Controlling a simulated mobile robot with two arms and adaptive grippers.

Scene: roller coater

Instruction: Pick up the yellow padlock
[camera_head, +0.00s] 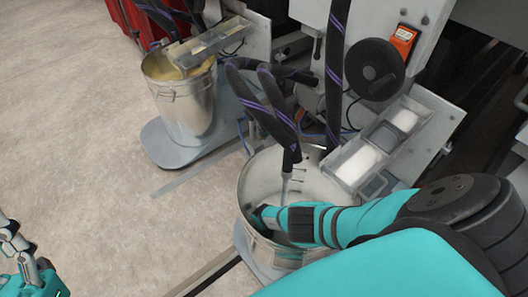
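I cannot make out a yellow padlock in the head view. My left gripper (10,236) is at the lower left edge, partly cut off by the frame, above bare floor. Its finger opening cannot be judged. My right arm reaches in from the right, and its teal wrist lies over the near metal bucket (243,185). The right gripper itself is not distinguishable; the wrist and bucket may hide it.
A second metal bucket (188,105) with yellowish contents stands on a grey base (160,150). Dark hoses (270,110) hang into the near bucket. Machine trays (355,160) and a black round knob (374,68) are behind. The floor (70,120) at left is clear.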

